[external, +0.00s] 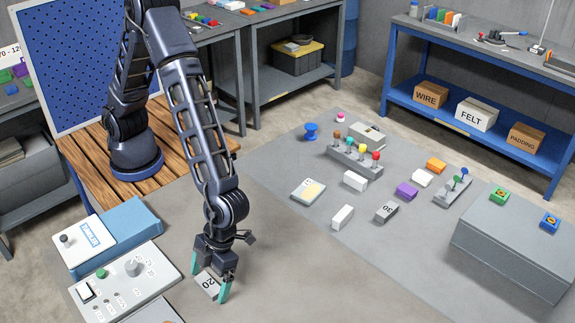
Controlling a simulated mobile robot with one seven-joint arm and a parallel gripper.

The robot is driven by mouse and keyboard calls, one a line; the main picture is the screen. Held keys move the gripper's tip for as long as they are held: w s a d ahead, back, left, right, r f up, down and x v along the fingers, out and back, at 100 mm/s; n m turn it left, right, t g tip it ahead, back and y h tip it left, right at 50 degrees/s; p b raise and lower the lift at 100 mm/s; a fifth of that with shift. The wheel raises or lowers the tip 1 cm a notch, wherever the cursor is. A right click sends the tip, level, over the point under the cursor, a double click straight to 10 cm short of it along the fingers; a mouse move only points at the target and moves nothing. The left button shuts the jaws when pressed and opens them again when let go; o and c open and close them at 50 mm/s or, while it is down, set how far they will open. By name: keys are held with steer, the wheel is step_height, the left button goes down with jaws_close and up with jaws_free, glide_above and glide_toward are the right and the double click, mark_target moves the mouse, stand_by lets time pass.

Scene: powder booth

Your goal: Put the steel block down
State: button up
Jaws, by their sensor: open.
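The steel block (208,283) is a light grey block marked "20". It sits low at the front left, on or very near the grey floor surface; I cannot tell for certain whether it touches. My gripper (208,285) points down over it with its teal fingers open, one on each side of the block. The fingers hide part of the block's sides. Another grey block marked "30" (387,211) lies on the grey mat to the right.
A control panel (128,281) with knobs and a white-and-blue box (100,240) stand close left of my gripper. The grey mat (300,240) holds white blocks, a peg rack (354,160) and coloured pieces. A large grey box (515,255) is at right. Floor right of my gripper is clear.

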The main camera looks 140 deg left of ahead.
steer(key=v, duration=1.2)
steer(key=s+a+r+n+t+y, duration=0.1)
steer(key=s+r+n, duration=0.3)
steer(key=s+r, duration=0.5)
steer(key=s+a+r+n+t+y, duration=0.1)
steer(key=s+a+r+n, duration=0.1)
steer(key=s, duration=0.9)
steer(key=s+a+r+n+t+y, duration=0.1)
steer(key=s+a+r+n, duration=0.1)
steer(key=s+r+n, duration=0.2)
steer(key=s+a+r+n+t+y, duration=0.1)
steer(key=s+a+r+n, duration=0.2)
steer(key=s+n, duration=0.5)
steer(key=s, duration=1)
steer(key=shift+t, duration=0.3)
